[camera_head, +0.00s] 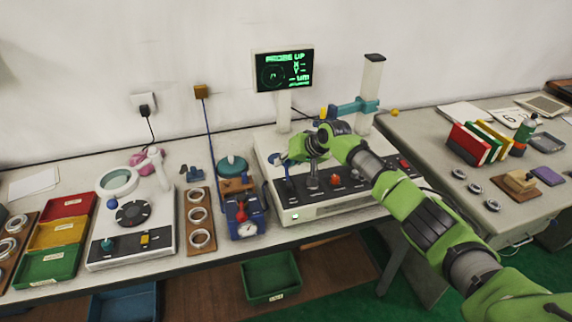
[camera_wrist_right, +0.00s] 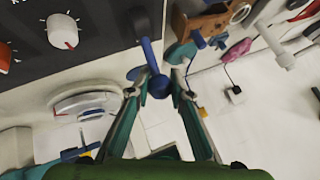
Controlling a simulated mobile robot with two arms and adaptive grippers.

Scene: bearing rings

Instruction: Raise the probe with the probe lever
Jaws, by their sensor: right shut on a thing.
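The measuring machine (camera_head: 330,203) is a white bench unit with a dark front panel. Its blue probe lever (camera_head: 289,187) stands at the left end of that panel. My right gripper (camera_head: 281,160) is at this lever. In the right wrist view the lever's blue knob (camera_wrist_right: 158,86) sits between the fingertips, and the gripper is shut on it. A teal probe arm (camera_head: 350,108) is on the upright column (camera_head: 371,85) behind. The monitor (camera_head: 283,71) shows green text that reads "PROBE UP". My left gripper is not in view.
A red knob (camera_head: 336,179) and other controls share the panel; a white-capped knob (camera_wrist_right: 62,31) shows in the wrist view. Left stand a blue fixture with a gauge (camera_head: 246,230), a ring board (camera_head: 197,248) and coloured bins (camera_head: 56,234). A side table (camera_head: 455,150) stands right.

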